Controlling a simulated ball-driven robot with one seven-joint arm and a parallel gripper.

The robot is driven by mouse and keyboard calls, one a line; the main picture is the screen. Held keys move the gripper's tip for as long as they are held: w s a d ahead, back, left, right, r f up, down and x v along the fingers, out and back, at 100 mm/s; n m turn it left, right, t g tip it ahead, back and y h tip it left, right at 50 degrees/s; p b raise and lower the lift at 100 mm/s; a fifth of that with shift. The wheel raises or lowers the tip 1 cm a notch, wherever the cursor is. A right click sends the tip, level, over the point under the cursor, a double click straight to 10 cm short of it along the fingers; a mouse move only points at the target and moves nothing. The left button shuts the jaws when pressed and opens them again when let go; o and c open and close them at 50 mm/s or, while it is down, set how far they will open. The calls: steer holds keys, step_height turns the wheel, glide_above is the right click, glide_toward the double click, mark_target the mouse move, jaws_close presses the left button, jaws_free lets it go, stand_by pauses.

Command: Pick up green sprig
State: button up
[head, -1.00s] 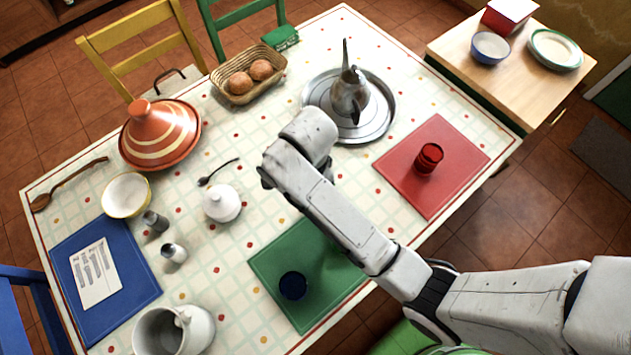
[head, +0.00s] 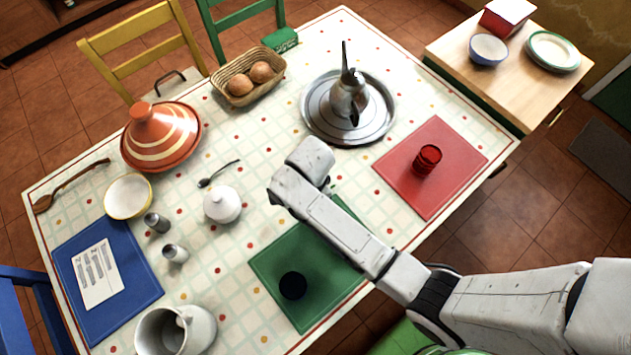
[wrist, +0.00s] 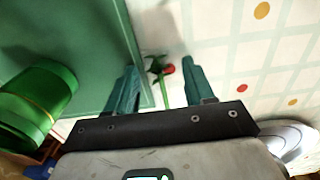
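The green sprig (wrist: 163,92) shows in the wrist view, a thin green stem with small dark leaves. A red spot touches its upper end; I cannot tell if it belongs to the sprig or is a dot on the cloth. My gripper (wrist: 159,66) is open, with its two teal fingers apart, one on each side of the sprig in the picture. Neither finger visibly touches it, and the height between them is unclear. The stem's lower end is hidden behind the gripper body. In the head view my arm hides the sprig and the fingers.
The green placemat (head: 310,262) lies beside the sprig, with a dark cup (head: 293,285) on it. A green glass (wrist: 36,102) stands close left in the wrist view. A silver tray (head: 385,118) with a teapot (head: 349,97) is behind my wrist. A white sugar bowl (head: 222,205) stands left.

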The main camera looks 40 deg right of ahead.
steer(key=shift+s+f, duration=0.15)
steer(key=shift+f, duration=0.15)
steer(key=shift+c, duration=0.5)
jaws_close()
